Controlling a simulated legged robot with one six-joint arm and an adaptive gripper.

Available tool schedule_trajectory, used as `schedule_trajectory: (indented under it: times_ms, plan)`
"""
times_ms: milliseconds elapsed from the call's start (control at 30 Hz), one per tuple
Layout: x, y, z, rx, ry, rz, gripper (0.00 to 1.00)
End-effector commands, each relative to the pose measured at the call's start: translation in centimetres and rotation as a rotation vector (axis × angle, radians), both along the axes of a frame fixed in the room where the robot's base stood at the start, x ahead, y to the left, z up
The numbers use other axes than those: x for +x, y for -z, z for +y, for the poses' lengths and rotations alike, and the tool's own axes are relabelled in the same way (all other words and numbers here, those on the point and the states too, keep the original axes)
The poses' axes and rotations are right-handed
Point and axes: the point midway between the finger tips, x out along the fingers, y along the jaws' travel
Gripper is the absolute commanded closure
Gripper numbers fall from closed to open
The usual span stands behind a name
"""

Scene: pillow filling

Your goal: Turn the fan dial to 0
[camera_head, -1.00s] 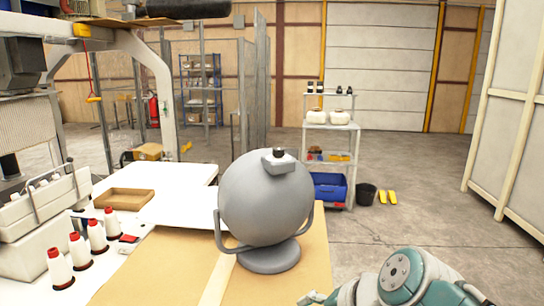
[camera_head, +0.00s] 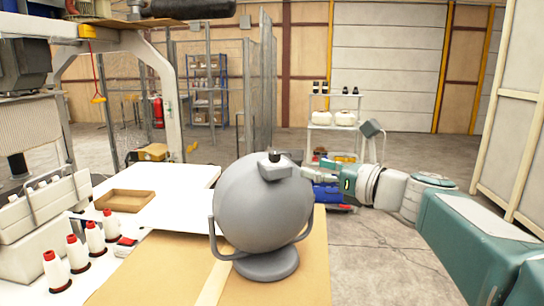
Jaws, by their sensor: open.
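The grey round fan (camera_head: 262,206) stands on the tan cardboard-coloured part of the table, on a round base with side brackets. A small grey box with a dark dial (camera_head: 275,157) sits on top of its housing. The dial's setting is too small to read. My gripper (camera_head: 312,181) is at the right of the fan near the height of its top, pointing left, with the fingers open and empty. It appears close to the fan's right side; whether it touches cannot be told. The fan's front face is not visible.
A white shelf (camera_head: 335,125) with jars is behind my arm. The floor at right is clear.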

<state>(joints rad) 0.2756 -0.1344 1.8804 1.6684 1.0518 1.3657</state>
Motion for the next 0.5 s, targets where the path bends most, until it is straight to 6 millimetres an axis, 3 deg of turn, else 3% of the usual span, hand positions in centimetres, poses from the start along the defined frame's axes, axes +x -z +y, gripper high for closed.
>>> schedule_trajectory:
  times_ms: [167,500]
  plan:
    - [1.1,-0.1,1.2,0.01,-0.002,0.003,0.27]
    - [5.5,0.0,5.6,0.008,-0.004,0.002,0.27]
